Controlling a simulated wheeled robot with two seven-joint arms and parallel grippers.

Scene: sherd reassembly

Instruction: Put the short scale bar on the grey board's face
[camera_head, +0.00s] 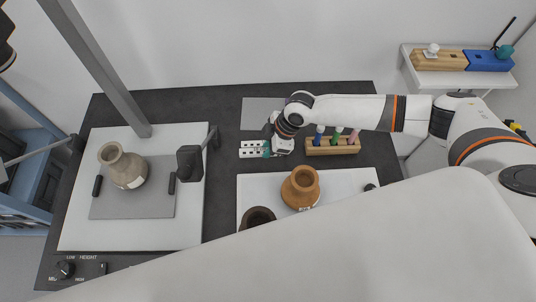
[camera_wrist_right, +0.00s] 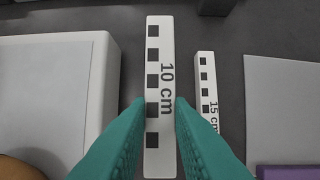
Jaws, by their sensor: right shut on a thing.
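The short scale bar (camera_wrist_right: 158,60), white with black squares and marked "10 cm", stands between the green fingertips of my right gripper (camera_wrist_right: 160,108) in the right wrist view. The gripper is shut on it. The bar looks larger and nearer than the "15 cm" scale bar (camera_wrist_right: 206,80) lying to its right, so it appears raised above the dark table. The grey board (camera_head: 262,108) lies flat at the table's back, just beyond my right gripper (camera_head: 267,149) in the head view, partly hidden by my right arm. My left gripper is not visible.
A wooden holder with colored pens (camera_head: 333,148) stands right of the gripper. An orange-brown pot (camera_head: 301,188) and a dark vessel (camera_head: 258,216) are in front. A tan vase (camera_head: 124,167) sits on the left white slab (camera_head: 90,231), near a black lamp-like head (camera_head: 190,163).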

